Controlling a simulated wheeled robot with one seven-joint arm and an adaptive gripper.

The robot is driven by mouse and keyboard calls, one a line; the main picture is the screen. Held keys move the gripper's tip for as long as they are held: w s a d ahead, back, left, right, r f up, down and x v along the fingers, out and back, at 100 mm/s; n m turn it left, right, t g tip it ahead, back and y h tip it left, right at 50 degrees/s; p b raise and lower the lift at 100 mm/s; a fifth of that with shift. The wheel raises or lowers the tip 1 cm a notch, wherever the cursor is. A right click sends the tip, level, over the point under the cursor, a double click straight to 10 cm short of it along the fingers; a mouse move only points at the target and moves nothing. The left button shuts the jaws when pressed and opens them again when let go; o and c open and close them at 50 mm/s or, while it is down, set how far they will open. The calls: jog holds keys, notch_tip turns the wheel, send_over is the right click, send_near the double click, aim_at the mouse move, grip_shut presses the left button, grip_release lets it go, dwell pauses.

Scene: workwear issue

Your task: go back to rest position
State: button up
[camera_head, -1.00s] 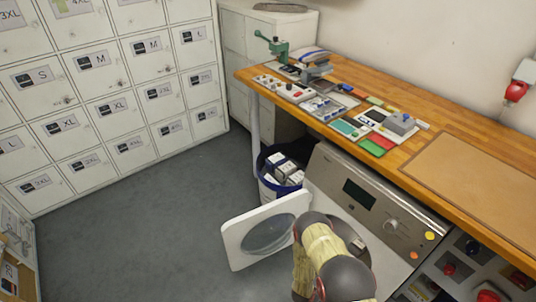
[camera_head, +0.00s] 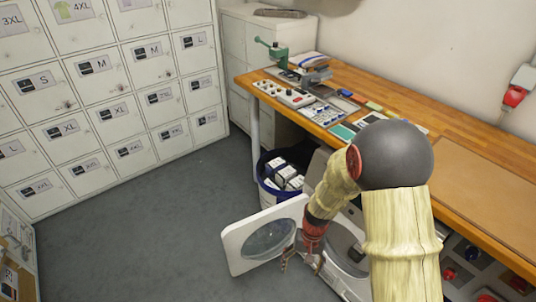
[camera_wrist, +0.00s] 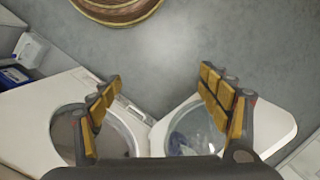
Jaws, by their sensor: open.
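My gripper (camera_head: 303,262) is low in front of the washing machine, by its open round door (camera_head: 234,254). In the wrist view my gripper (camera_wrist: 160,77) has its two yellow-padded fingers spread wide, with nothing between them. Below the fingers, the wrist view shows the machine's white front with its round opening (camera_wrist: 85,135) and the door (camera_wrist: 272,125) with its window. My arm hides much of the machine's front in the head view. Whether the gripper touches the door cannot be told.
A wooden worktop (camera_head: 455,149) with tools and small devices runs above the machine. A blue-rimmed bin (camera_head: 264,192) with boxes stands left of the machine. Lockers (camera_head: 110,110) line the left wall. The grey floor (camera_head: 140,235) is clear. A round brown object (camera_wrist: 118,10) tops the wrist view.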

jog(key=s+d+r+t, duration=0.2)
jog(key=s+r, duration=0.3)
jog(key=r, duration=0.8)
jog(key=s+d+r+n+t+h+p, duration=0.1)
jog(key=s+d+r+t, duration=0.2)
jog(key=r, duration=1)
jog(key=s+d+r+t, duration=0.2)
jog(key=s+r, duration=0.5)
jog(key=r, duration=0.6)
jog(key=shift+d+r+n+t+p, duration=0.15)
jog(key=shift+d+n+t+p, duration=0.15)
jog(key=shift+d+p, duration=0.05)
jog(key=shift+c, duration=1.1)
